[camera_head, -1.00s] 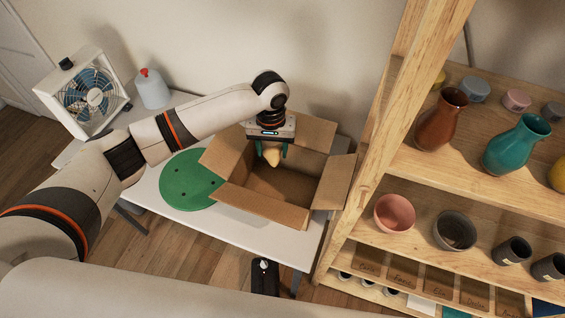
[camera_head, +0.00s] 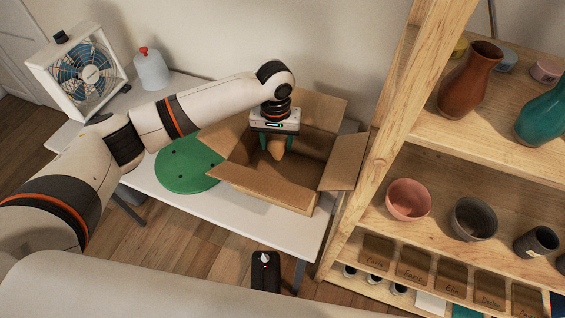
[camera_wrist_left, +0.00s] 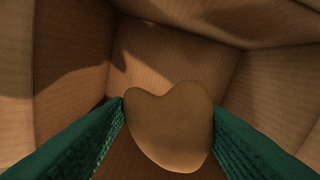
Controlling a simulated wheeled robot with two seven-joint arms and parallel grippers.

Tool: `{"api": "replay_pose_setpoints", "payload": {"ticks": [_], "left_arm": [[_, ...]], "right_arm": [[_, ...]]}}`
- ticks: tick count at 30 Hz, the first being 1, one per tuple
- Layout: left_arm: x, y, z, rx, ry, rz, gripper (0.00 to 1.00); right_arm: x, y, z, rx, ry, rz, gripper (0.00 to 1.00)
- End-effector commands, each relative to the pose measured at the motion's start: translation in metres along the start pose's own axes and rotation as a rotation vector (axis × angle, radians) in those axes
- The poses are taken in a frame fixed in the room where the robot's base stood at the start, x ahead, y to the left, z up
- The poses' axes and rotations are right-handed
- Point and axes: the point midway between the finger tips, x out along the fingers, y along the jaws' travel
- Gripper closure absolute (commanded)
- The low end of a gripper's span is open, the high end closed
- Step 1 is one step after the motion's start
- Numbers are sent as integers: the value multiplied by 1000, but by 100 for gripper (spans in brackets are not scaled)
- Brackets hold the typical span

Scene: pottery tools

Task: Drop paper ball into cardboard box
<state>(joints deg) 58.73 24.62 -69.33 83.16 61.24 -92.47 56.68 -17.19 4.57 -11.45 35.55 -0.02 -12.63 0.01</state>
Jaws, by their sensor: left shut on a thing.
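My left gripper (camera_head: 277,146) reaches over the open cardboard box (camera_head: 262,186) from the left, pointing down. Its green fingers are shut on the paper ball (camera_head: 277,149), a tan, lumpy piece. The left wrist view shows the paper ball (camera_wrist_left: 170,128) between the two fingers, with the box's brown inner walls (camera_wrist_left: 165,50) around and beyond it. The ball is held within the box opening, above the floor of the box. The box stands on the white table with its flaps folded outward. My right gripper is not in view.
A green round disc (camera_head: 184,168) lies on the white table (camera_head: 245,222) left of the box. A fan (camera_head: 82,75) and a pale jug (camera_head: 151,70) stand at the back left. A wooden shelf (camera_head: 385,120) with vases and bowls rises close on the right.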

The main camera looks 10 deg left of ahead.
Motion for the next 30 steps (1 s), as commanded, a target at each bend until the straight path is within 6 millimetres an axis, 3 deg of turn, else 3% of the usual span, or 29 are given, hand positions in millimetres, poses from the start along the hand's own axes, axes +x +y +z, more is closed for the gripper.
{"api": "replay_pose_setpoints", "payload": {"ticks": [5,6,10,20,23,30], "left_arm": [[-1,0,0,0,0,0,71],[-1,0,0,0,0,0,44],[-1,0,0,0,0,0,25],[-4,0,0,0,-1,-1,25],[-16,0,1,1,-2,-2,25],[-65,0,1,1,-4,-2,25]], "right_arm": [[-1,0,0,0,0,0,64],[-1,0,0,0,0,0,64],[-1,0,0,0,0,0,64],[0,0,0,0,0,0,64],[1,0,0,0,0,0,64],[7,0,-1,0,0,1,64]]}}
